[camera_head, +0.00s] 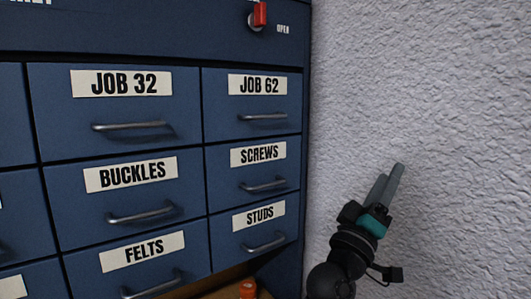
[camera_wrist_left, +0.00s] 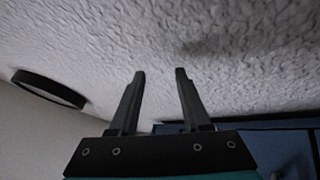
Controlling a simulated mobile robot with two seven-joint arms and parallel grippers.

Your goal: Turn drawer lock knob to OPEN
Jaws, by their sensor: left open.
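The drawer lock knob (camera_head: 259,15) is red on a round metal base, high on the blue cabinet's top panel in the head view. Its red handle stands about upright. The OPEN label (camera_head: 283,29) is to its lower right. My left gripper (camera_head: 391,176) is at the right in front of the white wall, below and to the right of the knob and well apart from it. In the left wrist view its two fingers (camera_wrist_left: 160,74) are apart with nothing between them. My right gripper is not in view.
The blue cabinet has labelled drawers with metal handles, such as JOB 62 (camera_head: 264,117) and SCREWS (camera_head: 264,184). An orange object (camera_head: 248,289) is at the bottom. A rough white wall (camera_head: 430,80) stands right of the cabinet. A dark round-edged object (camera_wrist_left: 48,88) shows in the wrist view.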

